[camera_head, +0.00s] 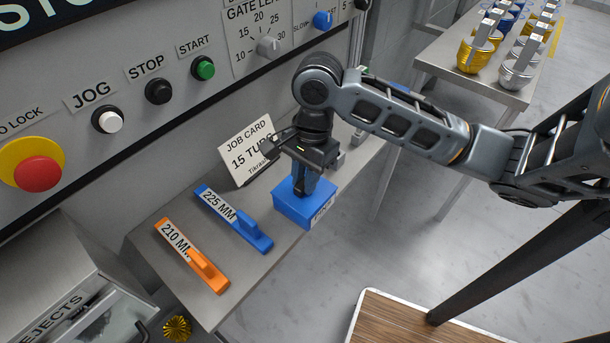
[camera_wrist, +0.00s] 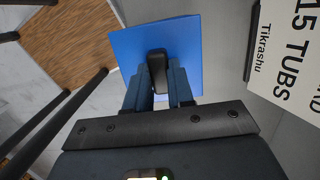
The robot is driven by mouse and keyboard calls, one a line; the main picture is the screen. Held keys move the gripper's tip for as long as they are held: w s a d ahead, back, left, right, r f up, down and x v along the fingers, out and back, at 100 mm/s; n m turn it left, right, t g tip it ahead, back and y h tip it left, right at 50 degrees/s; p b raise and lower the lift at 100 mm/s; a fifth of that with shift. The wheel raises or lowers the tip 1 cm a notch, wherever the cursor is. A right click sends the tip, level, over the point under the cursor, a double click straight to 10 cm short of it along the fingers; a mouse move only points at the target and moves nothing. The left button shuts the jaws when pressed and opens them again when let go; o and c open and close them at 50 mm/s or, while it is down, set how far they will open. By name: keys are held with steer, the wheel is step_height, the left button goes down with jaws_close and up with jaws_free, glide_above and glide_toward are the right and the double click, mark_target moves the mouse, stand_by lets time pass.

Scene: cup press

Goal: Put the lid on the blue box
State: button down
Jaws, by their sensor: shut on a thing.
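The blue box (camera_head: 318,216) stands on the grey shelf, with a partly readable white label on its front. A flat blue square lid (camera_wrist: 185,40) with a black knob (camera_wrist: 157,62) shows in the wrist view. My gripper (camera_head: 304,190) points down over the box, its fingers (camera_wrist: 158,82) shut on the knob. The lid is over the box top in the head view; I cannot tell whether it is fully seated. The box is hidden under the lid in the wrist view.
A blue 225 MM gauge (camera_head: 235,219) and an orange 210 MM gauge (camera_head: 192,257) lie left of the box. A job card (camera_head: 248,152) stands behind it. The control panel (camera_head: 130,65) rises behind the shelf (camera_head: 165,205). Tubs stand on a far table (camera_head: 455,62).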

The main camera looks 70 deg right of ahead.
steer(key=shift+f, duration=0.2)
steer(key=c, duration=0.9)
jaws_free()
steer(key=shift+r, duration=0.1)
steer(key=shift+r+p, duration=3.1)
steer(key=shift+r, duration=0.4)
